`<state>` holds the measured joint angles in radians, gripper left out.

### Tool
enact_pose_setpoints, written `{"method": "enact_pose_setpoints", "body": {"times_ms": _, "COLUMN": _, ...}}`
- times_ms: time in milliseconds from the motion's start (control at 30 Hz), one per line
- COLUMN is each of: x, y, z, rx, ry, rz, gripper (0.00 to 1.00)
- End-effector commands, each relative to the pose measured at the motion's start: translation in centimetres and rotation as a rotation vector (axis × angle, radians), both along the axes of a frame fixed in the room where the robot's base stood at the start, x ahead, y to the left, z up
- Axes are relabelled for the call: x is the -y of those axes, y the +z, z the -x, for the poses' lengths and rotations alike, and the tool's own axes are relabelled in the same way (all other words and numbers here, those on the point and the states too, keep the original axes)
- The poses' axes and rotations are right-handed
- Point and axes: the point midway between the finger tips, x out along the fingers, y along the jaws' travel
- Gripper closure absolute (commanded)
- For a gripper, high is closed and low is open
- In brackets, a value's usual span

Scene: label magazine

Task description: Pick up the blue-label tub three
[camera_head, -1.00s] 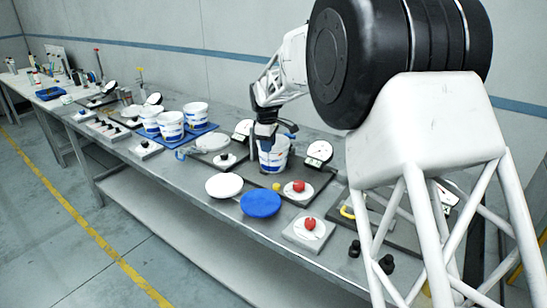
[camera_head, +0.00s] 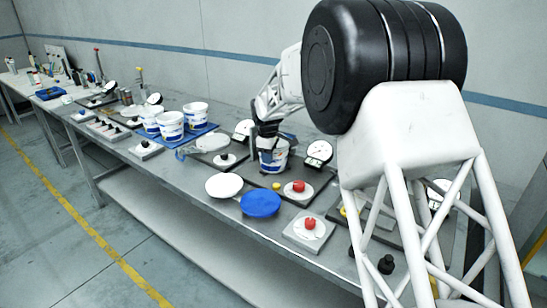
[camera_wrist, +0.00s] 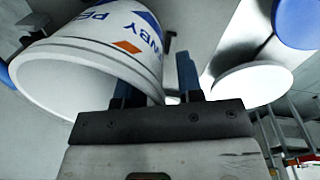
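A white tub (camera_head: 280,157) with blue lettering and an orange mark stands on the bench under my gripper (camera_head: 267,150). In the wrist view this tub (camera_wrist: 95,48) fills the upper left, its open mouth toward the camera. My gripper (camera_wrist: 158,88) has its two blue-grey fingers apart, with the tub's wall between them. The left finger is on the mouth side and the right finger is outside. A gap shows beside the right finger. Three similar tubs (camera_head: 170,126) stand on a blue tray (camera_head: 196,136) to the left. I cannot read which tub is number three.
A white disc (camera_head: 224,186) and a blue disc (camera_head: 260,203) lie near the front edge. Dial gauges (camera_head: 319,152) and red-knobbed plates (camera_head: 309,228) stand around the tub. My arm covers the bench's right part.

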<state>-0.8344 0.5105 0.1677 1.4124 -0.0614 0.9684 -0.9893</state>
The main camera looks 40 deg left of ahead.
Motion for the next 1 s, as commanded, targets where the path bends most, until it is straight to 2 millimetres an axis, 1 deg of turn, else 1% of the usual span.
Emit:
{"method": "enact_pose_setpoints", "body": {"times_ms": 567, "x": 0.01, "y": -0.14, "z": -0.01, "rx": 0.000, "ry": 0.000, "rz": 0.000, "gripper": 0.66}}
{"method": "enact_pose_setpoints", "body": {"times_ms": 700, "x": 0.02, "y": -0.14, "z": -0.01, "rx": 0.000, "ry": 0.000, "rz": 0.000, "gripper": 0.87}}
{"method": "enact_pose_setpoints", "body": {"times_ms": 800, "x": 0.01, "y": -0.14, "z": -0.01, "rx": 0.000, "ry": 0.000, "rz": 0.000, "gripper": 1.00}}
{"method": "enact_pose_setpoints", "body": {"times_ms": 1000, "x": 0.02, "y": -0.15, "z": -0.01, "rx": -0.001, "ry": 0.000, "rz": 0.000, "gripper": 1.00}}
